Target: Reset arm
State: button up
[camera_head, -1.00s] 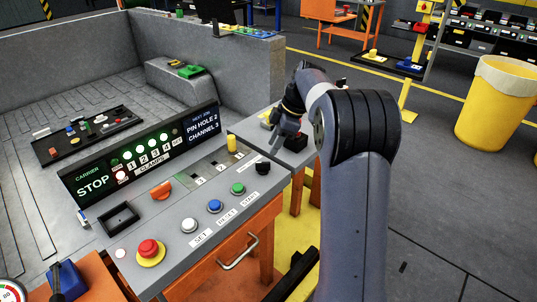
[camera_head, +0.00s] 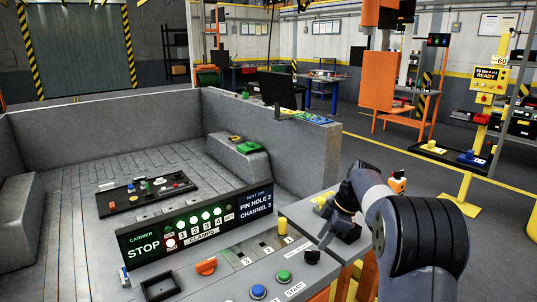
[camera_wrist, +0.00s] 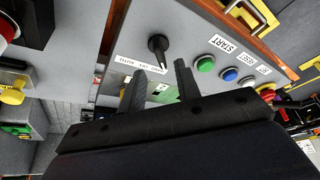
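My gripper (camera_head: 332,236) hangs at the right end of the grey control panel (camera_head: 229,275), beside a black knob (camera_head: 312,257). In the wrist view, the two dark fingers of my gripper (camera_wrist: 159,82) stand apart with nothing between them. The black selector knob (camera_wrist: 157,44) shows just beyond the fingertips, apart from them as far as I can tell. The green START button (camera_wrist: 205,64) and a blue button (camera_wrist: 229,74) lie to the right of the fingers. My arm fills the lower right of the head view.
The carrier display (camera_head: 198,222) reads STOP and "PIN HOLE 2 CHANNEL 3". A yellow peg (camera_head: 282,226) and an orange knob (camera_head: 206,266) stand up from the panel. A grey walled bed lies behind. Open floor shows at the right.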

aim_at(315, 251)
jog(key=x, duration=0.6)
jog(key=shift+f, duration=0.15)
jog(key=shift+m, duration=0.3)
